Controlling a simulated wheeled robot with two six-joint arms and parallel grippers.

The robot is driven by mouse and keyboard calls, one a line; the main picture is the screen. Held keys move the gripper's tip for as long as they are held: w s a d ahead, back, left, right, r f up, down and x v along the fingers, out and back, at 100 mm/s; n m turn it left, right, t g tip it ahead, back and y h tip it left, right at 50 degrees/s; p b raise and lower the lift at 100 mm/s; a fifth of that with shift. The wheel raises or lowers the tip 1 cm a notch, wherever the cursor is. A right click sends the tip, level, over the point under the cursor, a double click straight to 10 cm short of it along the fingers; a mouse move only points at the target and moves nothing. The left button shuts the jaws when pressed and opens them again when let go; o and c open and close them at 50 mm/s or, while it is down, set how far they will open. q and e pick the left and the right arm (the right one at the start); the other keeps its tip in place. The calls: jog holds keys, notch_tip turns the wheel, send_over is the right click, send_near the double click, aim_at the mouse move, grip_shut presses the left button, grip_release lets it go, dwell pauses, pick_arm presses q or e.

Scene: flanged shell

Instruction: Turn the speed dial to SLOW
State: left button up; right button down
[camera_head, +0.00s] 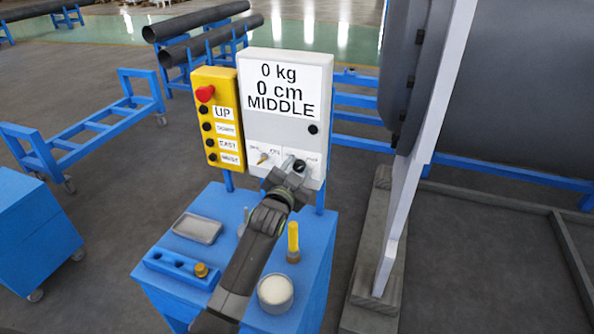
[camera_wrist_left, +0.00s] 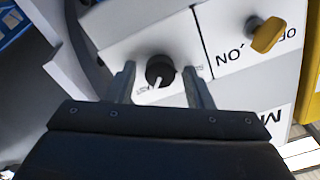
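The speed dial is a small black knob (camera_head: 299,165) low on the right of the white control box (camera_head: 258,115). The box's display reads "0 kg, 0 cm, MIDDLE". In the left wrist view the dial (camera_wrist_left: 160,68) has a white pointer line and small labels too blurred to read. My left gripper (camera_head: 292,170) is in front of the box at the dial. In the wrist view its fingers (camera_wrist_left: 158,76) are open, one on each side of the dial, with gaps visible. Whether the fingertips reach the panel cannot be told. My right gripper is not in view.
A yellow switch (camera_head: 263,158) sits left of the dial. A yellow button panel (camera_head: 216,118) with a red button adjoins the box. Below, a blue cart (camera_head: 318,240) holds a grey tray (camera_head: 197,228), a white-topped cup (camera_head: 275,292) and a yellow-handled item (camera_head: 293,240).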

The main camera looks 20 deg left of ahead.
pick_arm(q)
jog(key=c, duration=0.8)
jog(key=shift+n, duration=0.4)
jog(key=n, duration=0.3)
jog(key=shift+n, duration=0.4)
jog(key=n, duration=0.4)
jog(key=shift+a+b, duration=0.1)
jog(key=shift+b, duration=0.2)
jog(key=n, duration=0.4)
jog(key=shift+n, duration=0.4)
jog(key=n, duration=0.4)
jog(key=shift+b, duration=0.35)
jog(key=shift+n, duration=0.3)
